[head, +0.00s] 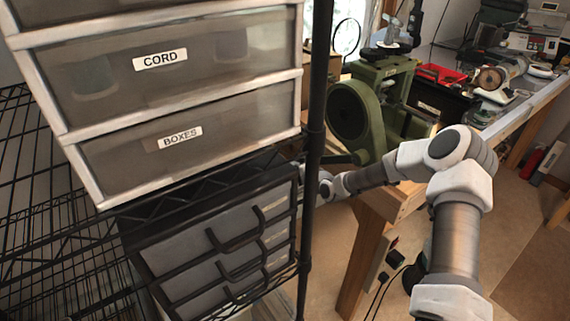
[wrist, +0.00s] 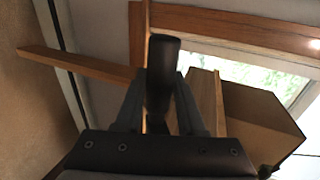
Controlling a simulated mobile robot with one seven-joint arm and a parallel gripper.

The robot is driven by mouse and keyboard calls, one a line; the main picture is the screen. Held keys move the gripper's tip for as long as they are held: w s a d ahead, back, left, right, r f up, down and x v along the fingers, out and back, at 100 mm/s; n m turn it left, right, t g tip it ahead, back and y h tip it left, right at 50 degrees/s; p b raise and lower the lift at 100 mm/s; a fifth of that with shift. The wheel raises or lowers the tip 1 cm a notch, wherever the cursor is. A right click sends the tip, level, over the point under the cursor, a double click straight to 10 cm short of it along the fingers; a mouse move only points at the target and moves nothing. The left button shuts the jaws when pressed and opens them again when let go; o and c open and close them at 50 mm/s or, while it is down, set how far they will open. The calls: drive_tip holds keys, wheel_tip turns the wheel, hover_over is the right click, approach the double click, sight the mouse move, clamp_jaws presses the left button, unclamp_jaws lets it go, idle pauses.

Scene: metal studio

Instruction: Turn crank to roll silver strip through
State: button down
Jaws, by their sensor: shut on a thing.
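The green rolling mill (head: 388,90), with a large round gear cover (head: 350,116), stands on the end of the wooden bench in the head view. In the wrist view, my gripper (wrist: 161,92) is shut on a dark, rounded crank handle (wrist: 163,62), with one finger on each side. In the head view my arm reaches left in front of the bench end, and the black shelf post hides most of the gripper and the handle. I cannot make out the silver strip.
A black wire shelf with a post (head: 317,100) stands close by on the left, holding labelled drawers (head: 190,120) and a dark drawer unit (head: 215,235). A red tray (head: 440,74) and other tools crowd the bench (head: 535,108). Cables lie on the floor below.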

drive_tip(key=s+d+f+b, duration=0.3)
drive_tip(key=s+f, duration=0.3)
drive_tip(key=s, duration=0.1)
drive_tip(key=s+d+f+b, duration=0.2)
drive_tip(key=s+d+f, duration=0.25)
drive_tip(key=s, duration=0.25)
drive_tip(key=s+d+p, duration=0.4)
drive_tip(key=s+d, duration=0.7)
drive_tip(key=s, duration=0.3)
drive_tip(key=s+d+r+p, duration=0.6)
drive_tip(key=s+r+p, duration=0.5)
drive_tip(key=r+p, duration=0.2)
wheel_tip(320, 180, up, 17)
drive_tip(key=s+d+p, duration=0.1)
drive_tip(key=p, duration=1.5)
drive_tip(key=shift+s+d+r, duration=0.15)
drive_tip(key=shift+s+d, duration=0.1)
drive_tip(key=shift+d, duration=0.1)
drive_tip(key=shift+c, duration=2.4)
unclamp_jaws()
drive_tip(key=shift+s, duration=0.1)
